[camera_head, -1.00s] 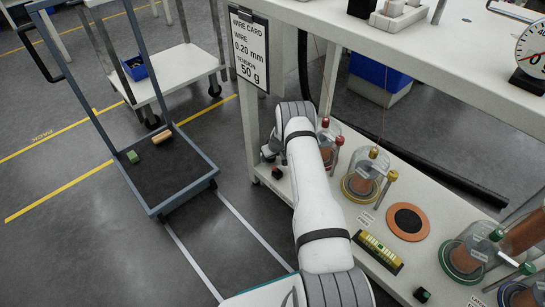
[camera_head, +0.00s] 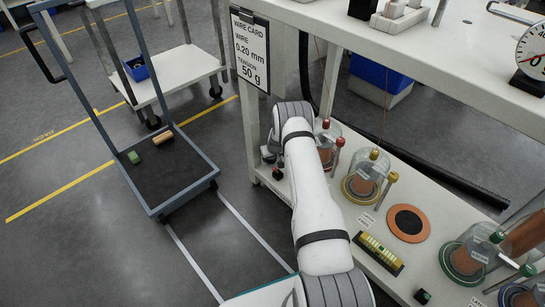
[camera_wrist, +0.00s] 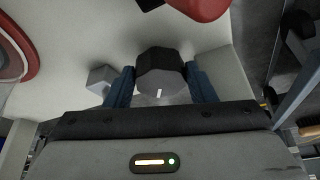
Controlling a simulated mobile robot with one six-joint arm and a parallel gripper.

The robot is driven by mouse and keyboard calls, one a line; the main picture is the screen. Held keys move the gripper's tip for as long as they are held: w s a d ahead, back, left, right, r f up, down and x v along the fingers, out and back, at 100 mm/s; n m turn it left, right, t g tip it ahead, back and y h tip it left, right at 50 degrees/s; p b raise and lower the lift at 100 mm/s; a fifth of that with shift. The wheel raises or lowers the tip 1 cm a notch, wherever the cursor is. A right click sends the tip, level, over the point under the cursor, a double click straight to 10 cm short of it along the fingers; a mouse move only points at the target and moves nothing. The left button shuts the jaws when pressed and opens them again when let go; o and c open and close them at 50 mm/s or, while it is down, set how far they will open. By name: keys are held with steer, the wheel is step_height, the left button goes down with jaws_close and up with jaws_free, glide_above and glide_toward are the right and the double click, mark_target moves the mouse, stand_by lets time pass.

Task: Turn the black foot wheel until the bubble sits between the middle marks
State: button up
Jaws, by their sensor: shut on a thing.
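A black faceted foot wheel (camera_wrist: 160,72) with a short white mark on its face is in the middle of the wrist view. My gripper (camera_wrist: 162,88) is shut on it, one blue finger on each side. In the head view my gripper (camera_head: 268,154) is small and partly hidden by my arm at the shelf's left end. A small black knob (camera_head: 277,173) shows just below it; I cannot tell whether this is the held wheel. The level (camera_head: 377,253), a yellow-green vial in a black frame, lies on the shelf. The bubble is too small to place against the marks.
Glass-covered spools with red, yellow (camera_head: 366,176) and green (camera_head: 474,250) tops stand along the shelf. A copper-coloured disc (camera_head: 408,222) lies between them. Another black knob (camera_head: 422,296) is at the front edge. A grey block (camera_wrist: 101,78) is close to the left finger.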

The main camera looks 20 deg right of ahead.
steer(key=shift+m, duration=0.5)
steer(key=o, duration=0.7)
steer(key=shift+n, duration=0.3)
